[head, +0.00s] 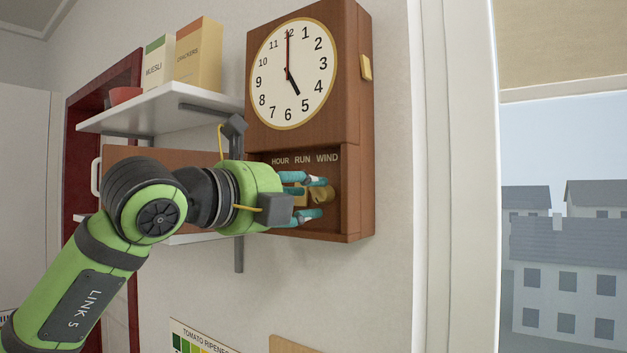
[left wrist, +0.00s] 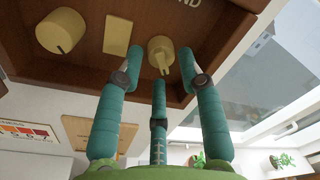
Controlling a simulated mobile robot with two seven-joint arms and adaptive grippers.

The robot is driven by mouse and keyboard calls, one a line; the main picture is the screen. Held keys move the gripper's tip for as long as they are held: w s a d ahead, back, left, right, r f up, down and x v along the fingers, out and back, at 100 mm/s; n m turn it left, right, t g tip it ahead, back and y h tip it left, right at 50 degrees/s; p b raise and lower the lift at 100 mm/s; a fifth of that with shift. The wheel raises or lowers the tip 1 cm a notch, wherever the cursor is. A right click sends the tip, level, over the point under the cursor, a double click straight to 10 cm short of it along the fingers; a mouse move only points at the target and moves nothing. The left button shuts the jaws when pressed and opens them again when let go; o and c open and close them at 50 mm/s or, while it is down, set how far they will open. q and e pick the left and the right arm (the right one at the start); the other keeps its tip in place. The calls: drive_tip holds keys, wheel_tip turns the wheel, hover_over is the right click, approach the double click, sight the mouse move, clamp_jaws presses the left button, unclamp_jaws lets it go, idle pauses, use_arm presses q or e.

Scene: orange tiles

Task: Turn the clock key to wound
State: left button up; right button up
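The wooden wall clock (head: 292,72) has a white face. Below it is an open compartment (head: 347,222) marked HOUR, RUN and WIND. A brass-coloured key (head: 321,194) sits at the right inside it, and it also shows in the left wrist view (left wrist: 160,54) with a narrow grip pointing down. My left gripper (head: 310,197) reaches into the compartment from the left. In the left wrist view its three teal fingers (left wrist: 162,78) are spread around the key, with gaps visible. Whether any fingertip touches it is unclear. My right gripper is not in view.
In the left wrist view, a round knob (left wrist: 61,31) and a flat plate (left wrist: 117,35) sit left of the key. A brown panel (head: 145,160) stands left of the compartment. A white shelf (head: 165,107) holds boxes. A window (head: 560,150) is at the right.

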sight(321, 194)
use_arm(q)
drive_tip(key=shift+p+x, duration=0.45)
drive_tip(key=shift+x, duration=0.65)
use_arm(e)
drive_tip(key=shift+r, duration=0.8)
use_arm(q)
drive_tip(key=shift+c, duration=0.4)
clamp_jaws()
drive_tip(key=shift+f+m, duration=0.1)
drive_tip(key=shift+m, duration=0.2)
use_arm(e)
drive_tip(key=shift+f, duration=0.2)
